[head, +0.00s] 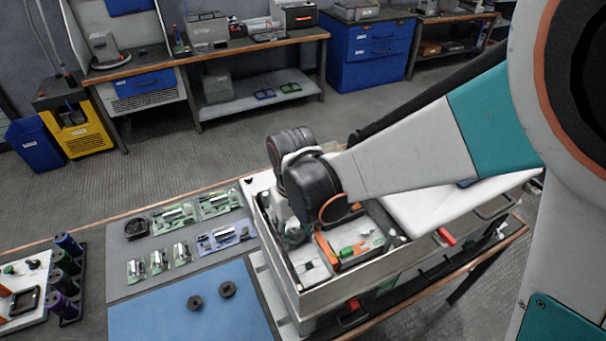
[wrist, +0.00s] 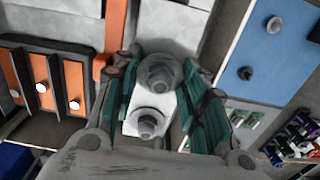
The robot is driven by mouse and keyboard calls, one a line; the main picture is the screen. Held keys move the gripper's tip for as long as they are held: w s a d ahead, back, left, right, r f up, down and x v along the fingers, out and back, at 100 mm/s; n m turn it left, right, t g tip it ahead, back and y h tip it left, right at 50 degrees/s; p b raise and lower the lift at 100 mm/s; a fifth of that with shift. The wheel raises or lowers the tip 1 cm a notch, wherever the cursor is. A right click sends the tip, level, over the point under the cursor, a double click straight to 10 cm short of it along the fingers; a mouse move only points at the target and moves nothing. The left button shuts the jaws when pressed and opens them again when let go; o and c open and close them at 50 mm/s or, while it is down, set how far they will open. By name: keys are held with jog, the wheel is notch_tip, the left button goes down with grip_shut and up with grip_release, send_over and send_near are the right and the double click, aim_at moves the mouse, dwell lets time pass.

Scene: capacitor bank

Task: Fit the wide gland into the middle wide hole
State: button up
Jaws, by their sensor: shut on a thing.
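My gripper (head: 295,232) reaches down into the open metal box from above. In the wrist view its teal-padded fingers (wrist: 156,84) are closed around a grey, round, stepped gland (wrist: 158,72). A similar grey round piece (wrist: 150,122) on a pale plate shows just below it in the wrist view. My wrist hides the held gland in the head view. The middle wide hole is not clearly visible, and I cannot tell whether the gland touches or enters it.
The box (head: 345,283) has raised walls, with orange and green parts inside. Two dark round glands lie on the blue mat (head: 150,322) to the left. Packaged parts (head: 172,215) lie on the grey mat behind it. A white panel (head: 440,209) is at the box's right.

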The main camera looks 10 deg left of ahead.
jog(key=o, duration=1.1)
jog(key=shift+r, duration=0.1)
